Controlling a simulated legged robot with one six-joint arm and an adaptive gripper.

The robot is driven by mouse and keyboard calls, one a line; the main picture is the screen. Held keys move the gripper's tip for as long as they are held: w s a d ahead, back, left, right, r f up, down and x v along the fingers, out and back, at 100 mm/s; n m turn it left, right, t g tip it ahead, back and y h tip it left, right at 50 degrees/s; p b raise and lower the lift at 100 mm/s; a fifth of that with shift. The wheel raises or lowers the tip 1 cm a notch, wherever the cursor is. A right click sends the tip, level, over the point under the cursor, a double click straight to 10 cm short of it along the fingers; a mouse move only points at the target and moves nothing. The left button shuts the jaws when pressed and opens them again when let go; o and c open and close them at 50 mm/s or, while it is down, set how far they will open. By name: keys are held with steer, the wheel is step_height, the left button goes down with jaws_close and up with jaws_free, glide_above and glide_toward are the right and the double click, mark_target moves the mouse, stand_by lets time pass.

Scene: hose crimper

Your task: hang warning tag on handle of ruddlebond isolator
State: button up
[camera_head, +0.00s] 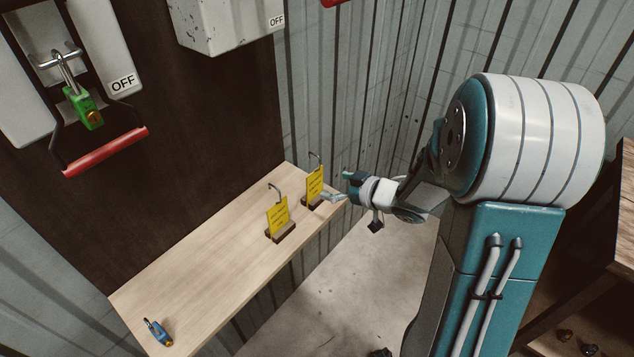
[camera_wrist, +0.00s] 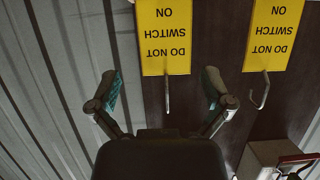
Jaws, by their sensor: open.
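Two yellow warning tags with metal hooks stand in small dark holders on a wooden shelf: a nearer tag (camera_head: 277,217) and a farther tag (camera_head: 314,184). In the wrist view both appear upside down and read "DO NOT SWITCH ON": one tag (camera_wrist: 165,37) lies ahead between my fingers, the other tag (camera_wrist: 273,33) to the right. My gripper (camera_head: 341,187) is open and empty beside the farther tag; its spread fingers also show in the wrist view (camera_wrist: 162,88). An isolator with a red handle (camera_head: 106,151) hangs at left, marked OFF. No name is readable on it.
A green padlock (camera_head: 83,108) hangs on the left isolator. Another grey box (camera_head: 225,22) marked OFF is at the top, partly cut off. A blue padlock (camera_head: 157,332) lies on the shelf (camera_head: 195,275), whose middle is clear. Corrugated walls stand behind.

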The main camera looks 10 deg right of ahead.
mark_target(315, 182)
steer(key=x, duration=0.6)
steer(key=shift+s+a, duration=0.1)
steer(key=shift+a, duration=0.3)
steer(key=shift+d, duration=0.2)
steer(key=shift+c, duration=0.6)
steer(key=c, duration=0.6)
